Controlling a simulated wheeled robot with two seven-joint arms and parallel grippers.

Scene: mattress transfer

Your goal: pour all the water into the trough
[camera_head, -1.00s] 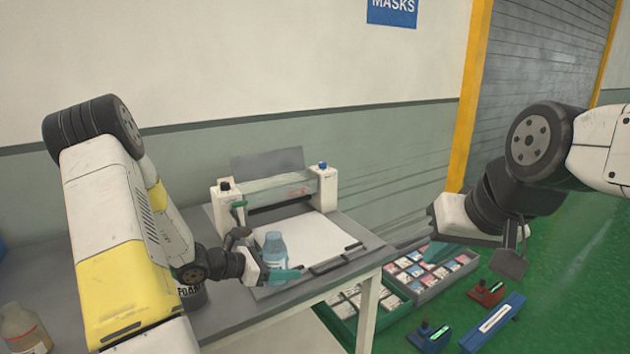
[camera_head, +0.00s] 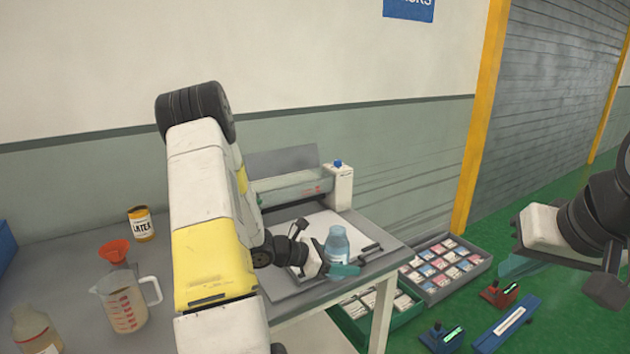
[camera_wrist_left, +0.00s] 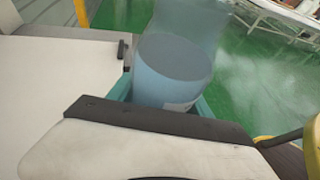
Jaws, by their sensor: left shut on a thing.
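A light blue bottle (camera_head: 337,240) stands upright in my left gripper (camera_head: 341,268), whose teal fingers are shut on its lower part. The bottle is near the right end of the table, in front of the machine. In the left wrist view the bottle (camera_wrist_left: 172,70) shows large between the fingers, its top cut off from clear sight. A long, clear, trough-like part (camera_head: 285,190) lies across the machine; my left arm hides its left end. I cannot tell whether it holds water. My right gripper (camera_head: 522,264) is partly in view at the right, away from the table; its opening is unclear.
Grey (camera_head: 462,290) and green (camera_head: 352,330) crates stand on the floor right of the table.

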